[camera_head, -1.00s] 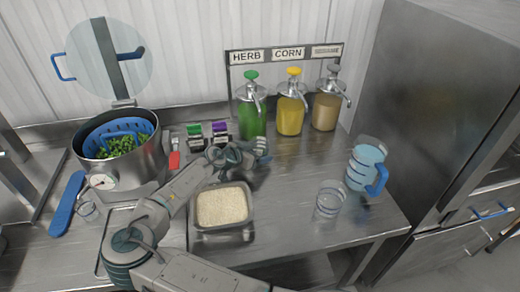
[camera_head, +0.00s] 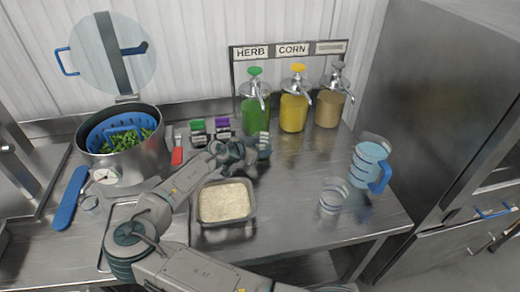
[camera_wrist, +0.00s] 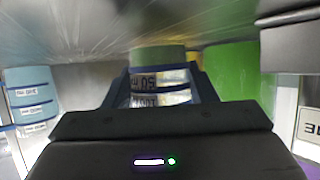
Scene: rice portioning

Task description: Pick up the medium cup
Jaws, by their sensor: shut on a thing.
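My gripper (camera_head: 262,146) is at the back of the steel counter, in front of the green dispenser. In the wrist view its dark blue fingers (camera_wrist: 160,90) are shut around a small banded cup with printed marks, which I take for the medium cup (camera_wrist: 160,96). In the head view this cup (camera_head: 264,144) shows only as a small banded shape at the gripper's end. I cannot tell whether it touches the counter. A clear banded cup (camera_head: 334,196) stands at the right, apart from my gripper.
A tray of rice (camera_head: 226,221) sits in front of my gripper. Green (camera_head: 254,112), yellow (camera_head: 293,112) and tan (camera_head: 328,108) dispensers stand behind. A blue-handled pitcher (camera_head: 368,165) is at the right. A pot (camera_head: 150,160) with a blue strainer of greens is at the left.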

